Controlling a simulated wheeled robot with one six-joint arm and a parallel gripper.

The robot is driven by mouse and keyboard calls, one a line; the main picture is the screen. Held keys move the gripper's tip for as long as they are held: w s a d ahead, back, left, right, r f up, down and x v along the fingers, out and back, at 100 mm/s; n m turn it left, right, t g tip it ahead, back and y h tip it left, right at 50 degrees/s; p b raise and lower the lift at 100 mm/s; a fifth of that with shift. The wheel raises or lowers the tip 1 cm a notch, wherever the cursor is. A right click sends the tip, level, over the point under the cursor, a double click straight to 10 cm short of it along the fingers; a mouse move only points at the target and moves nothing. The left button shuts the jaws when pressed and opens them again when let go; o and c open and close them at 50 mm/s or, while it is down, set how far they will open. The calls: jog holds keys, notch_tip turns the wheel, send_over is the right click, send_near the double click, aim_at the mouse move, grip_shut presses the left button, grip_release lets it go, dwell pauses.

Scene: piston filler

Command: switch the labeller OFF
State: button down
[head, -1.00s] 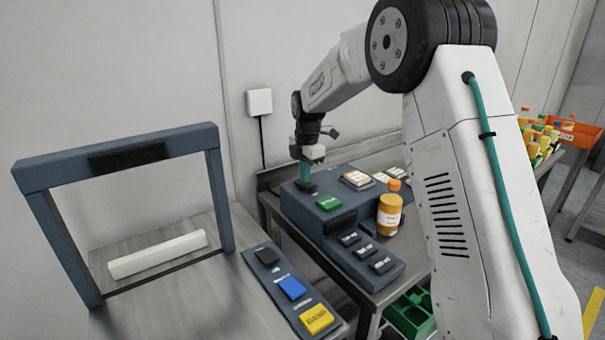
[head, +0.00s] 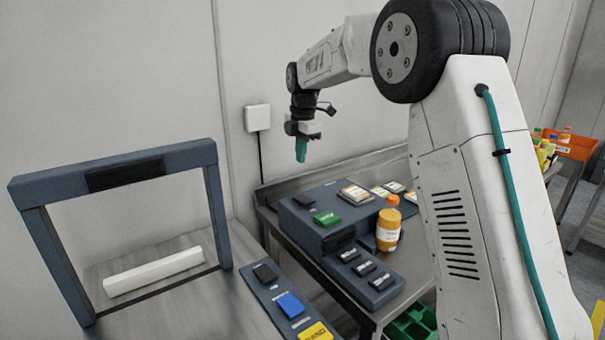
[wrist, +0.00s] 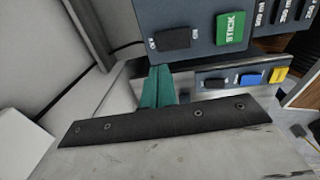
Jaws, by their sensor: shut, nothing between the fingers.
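The labeller (head: 290,217) is a dark blue-grey box on the metal bench. It has a green button (head: 327,218) and a small black rocker switch (head: 304,201) on its top. In the wrist view the rocker switch (wrist: 171,38) sits beside the green button marked STICK (wrist: 232,28), with small lettering at the switch's ends. I cannot tell which way the rocker is tilted. My gripper (head: 301,150), with teal fingers, is shut and empty. It hangs above the rocker switch, clear of it. The fingers also show in the wrist view (wrist: 157,87).
An orange-capped bottle (head: 388,229) stands beside the labeller, near a lower strip of black buttons (head: 365,267). At the left, a frame (head: 45,225) stands on another bench beside a panel with black, blue and yellow buttons (head: 290,304). A white wall box (head: 257,118) is behind.

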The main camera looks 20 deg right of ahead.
jog(key=shift+w+r, duration=0.15)
jog(key=shift+r, duration=1.45)
jog(key=s+f+m, duration=0.2)
jog(key=s+m, duration=0.8)
jog(key=s, duration=1.4)
jog(key=s+f+m, duration=0.2)
jog(key=s+m, duration=0.9)
jog(key=s, duration=1.4)
jog(key=shift+d, duration=0.2)
jog(key=shift+s+f, duration=0.1)
